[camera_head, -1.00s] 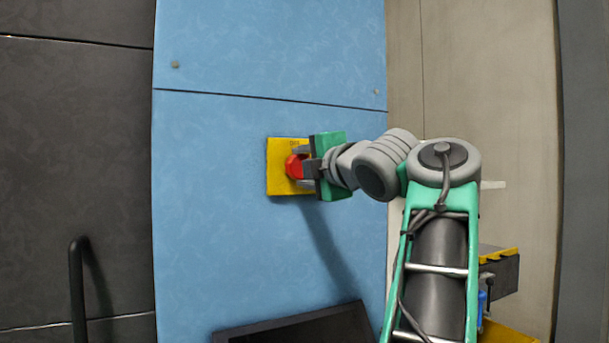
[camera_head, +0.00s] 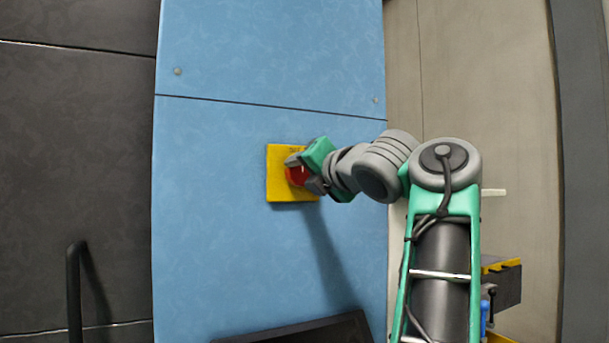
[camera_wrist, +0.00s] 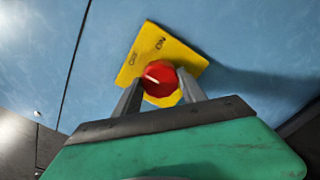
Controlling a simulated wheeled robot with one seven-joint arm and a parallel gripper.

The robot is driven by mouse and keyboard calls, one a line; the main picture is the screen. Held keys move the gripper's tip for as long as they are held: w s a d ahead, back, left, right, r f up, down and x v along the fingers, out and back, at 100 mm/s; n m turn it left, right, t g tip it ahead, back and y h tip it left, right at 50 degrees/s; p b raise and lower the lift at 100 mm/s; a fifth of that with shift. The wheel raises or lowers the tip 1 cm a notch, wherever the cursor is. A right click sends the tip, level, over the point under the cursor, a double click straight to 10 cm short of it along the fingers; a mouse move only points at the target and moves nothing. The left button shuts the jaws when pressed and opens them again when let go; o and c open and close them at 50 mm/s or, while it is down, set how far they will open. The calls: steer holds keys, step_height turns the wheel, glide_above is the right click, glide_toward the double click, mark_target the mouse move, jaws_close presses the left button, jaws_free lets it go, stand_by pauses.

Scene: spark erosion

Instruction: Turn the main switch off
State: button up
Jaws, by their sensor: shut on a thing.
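The main switch is a red round knob (camera_head: 297,176) with a white pointer line, on a yellow plate (camera_head: 274,185) fixed to the blue panel. In the wrist view the knob (camera_wrist: 159,78) sits between the two grey fingers of my gripper (camera_wrist: 160,92). The fingers are shut on the knob from both sides. The yellow plate (camera_wrist: 183,55) there carries the words ON and OFF. The white line lies at a slant, its end toward the OFF side. In the head view my gripper (camera_head: 303,173) is tilted and hides part of the knob and plate.
The blue panel (camera_head: 220,230) around the plate is flat and clear. A dark screen edge (camera_head: 300,330) juts out below. A black handle (camera_head: 75,290) stands on the dark door at the left. A beige wall (camera_head: 480,80) lies to the right.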

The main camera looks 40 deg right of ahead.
steer(key=shift+f, duration=0.1)
stand_by(0.3)
steer(key=o, duration=1.4)
steer(key=shift+c, duration=0.2)
steer(key=v, duration=0.7)
steer(key=shift+s+a, duration=0.2)
steer(key=shift+s, duration=0.2)
